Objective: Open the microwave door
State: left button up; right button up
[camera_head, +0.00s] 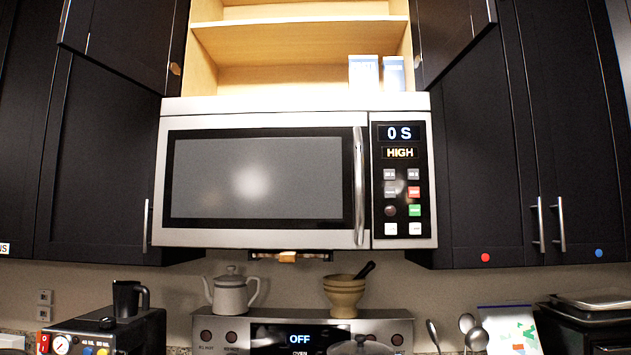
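The microwave (300,104) hangs under an open cupboard in the middle of the head view. Its door (258,178) is shut, flush with the front, and has a dark-framed grey window. A vertical silver handle (359,185) runs down the door's right side. The control panel (403,180) to its right reads "0 S" and "HIGH" above several buttons. Neither my left nor my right gripper shows in this view.
The cupboard (300,42) above stands open, its dark doors swung to both sides, with two white boxes (364,74) inside. Space before the microwave looks clear.

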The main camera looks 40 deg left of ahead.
aim_at(294, 180)
jog(key=i+l+u, duration=0.45)
jog(key=u, duration=0.2)
jog(key=i+l+u, duration=0.15)
jog(key=l+u, duration=0.15)
jog(key=l, duration=0.15)
jog(key=i+l+u, duration=0.15)
jog(key=l+u, duration=0.2)
